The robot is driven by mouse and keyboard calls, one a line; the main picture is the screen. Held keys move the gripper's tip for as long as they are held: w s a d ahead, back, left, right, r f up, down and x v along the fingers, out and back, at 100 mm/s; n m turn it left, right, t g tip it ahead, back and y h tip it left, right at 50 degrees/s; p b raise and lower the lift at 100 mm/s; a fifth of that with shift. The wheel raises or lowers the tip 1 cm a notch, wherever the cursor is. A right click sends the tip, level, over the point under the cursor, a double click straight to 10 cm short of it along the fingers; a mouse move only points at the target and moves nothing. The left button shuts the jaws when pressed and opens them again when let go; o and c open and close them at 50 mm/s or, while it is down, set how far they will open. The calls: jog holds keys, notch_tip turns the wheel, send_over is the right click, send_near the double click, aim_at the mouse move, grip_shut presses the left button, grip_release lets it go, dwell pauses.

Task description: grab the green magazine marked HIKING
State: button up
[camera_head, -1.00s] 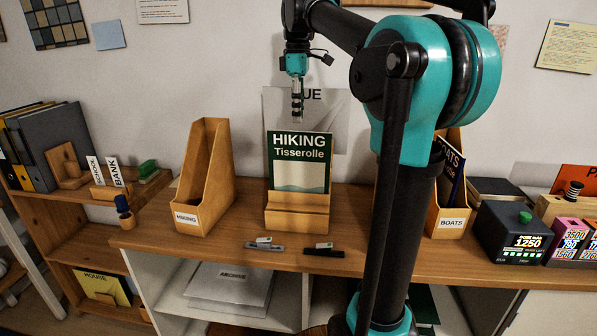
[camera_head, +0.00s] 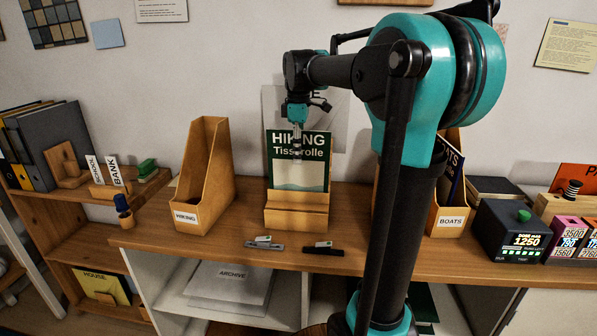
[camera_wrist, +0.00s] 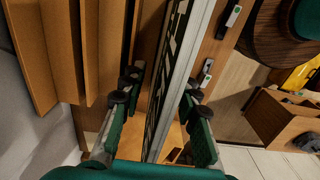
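The green magazine marked HIKING Tisserolle (camera_head: 300,178) stands upright in a low wooden stand (camera_head: 296,215) on the desk. My gripper (camera_head: 298,155) points down at its upper part and covers some of the lettering in the head view. In the wrist view, the magazine (camera_wrist: 174,75) shows nearly edge-on between the two fingers of my gripper (camera_wrist: 162,90). The fingers are apart, one on each side, with a gap visible to the left one. Whether the right one touches is hard to tell. A wooden file box labelled HIKING (camera_head: 205,180) stands to the left, seemingly empty.
A file box labelled BOATS (camera_head: 450,215) holds a dark magazine at right, partly behind my arm. Small pen-like items (camera_head: 265,246) lie in front of the stand. A black device reading 1250 (camera_head: 515,235) stands further right. A shelf with binders (camera_head: 55,135) is at left.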

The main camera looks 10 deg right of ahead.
jog(key=shift+f, duration=0.15)
grip_shut()
dwell(0.6)
